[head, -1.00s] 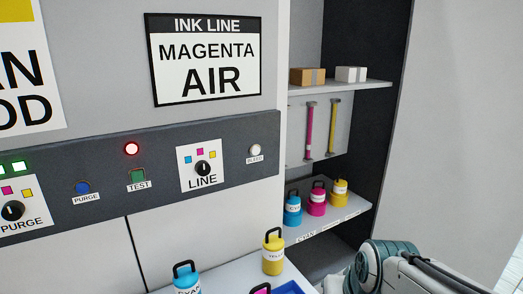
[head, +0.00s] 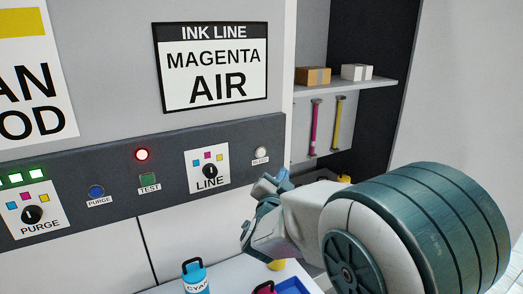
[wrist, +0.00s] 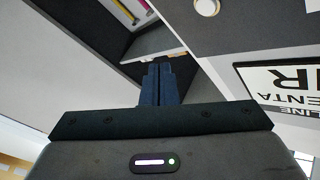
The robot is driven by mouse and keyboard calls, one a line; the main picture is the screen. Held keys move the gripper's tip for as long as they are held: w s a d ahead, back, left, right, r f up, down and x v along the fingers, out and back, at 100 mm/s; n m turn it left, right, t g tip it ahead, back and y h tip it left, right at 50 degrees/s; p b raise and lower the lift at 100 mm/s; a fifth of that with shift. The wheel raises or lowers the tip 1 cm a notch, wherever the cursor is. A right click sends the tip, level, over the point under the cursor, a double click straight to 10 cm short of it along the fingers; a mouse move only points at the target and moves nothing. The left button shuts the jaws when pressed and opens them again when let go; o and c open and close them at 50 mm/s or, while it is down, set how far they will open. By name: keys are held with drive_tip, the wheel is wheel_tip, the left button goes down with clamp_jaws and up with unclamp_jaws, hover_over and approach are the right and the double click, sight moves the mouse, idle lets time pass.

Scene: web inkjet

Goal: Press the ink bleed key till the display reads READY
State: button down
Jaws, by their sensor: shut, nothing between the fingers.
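The white round bleed key (head: 261,152) sits at the right end of the dark control strip, with a small label under it. It also shows in the wrist view (wrist: 206,7) at the top, apart from the fingers. The display (head: 212,66) above reads INK LINE, MAGENTA AIR. My gripper (head: 275,180) is in front of the panel, just below and right of the bleed key in the head view. Its blue fingers (wrist: 158,84) are shut together and empty in the wrist view.
The strip also carries the LINE knob (head: 210,171), green TEST key (head: 147,183), lit red lamp (head: 142,155), blue PURGE key (head: 96,192) and PURGE knob (head: 32,215). A cyan bottle (head: 195,278) stands below. The shelf unit (head: 350,88) with boxes is at right.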

sight(261, 153)
drive_tip(key=shift+s+r, duration=0.1)
drive_tip(key=shift+r, duration=0.2)
drive_tip(key=shift+a, duration=0.1)
drive_tip(key=shift+w+a+p, duration=0.35)
drive_tip(key=shift+w+a, duration=0.45)
drive_tip(key=shift+w, duration=0.45)
drive_tip(key=shift+w+a+p, duration=0.3)
drive_tip(key=shift+w+a, duration=0.5)
drive_tip(key=shift+w, duration=0.4)
drive_tip(key=shift+w+a+p, duration=0.35)
drive_tip(key=shift+w+a, duration=0.45)
drive_tip(key=shift+w, duration=0.45)
drive_tip(key=shift+w+a+b, duration=0.25)
drive_tip(key=shift+w+b, duration=0.05)
drive_tip(key=shift+w, duration=0.05)
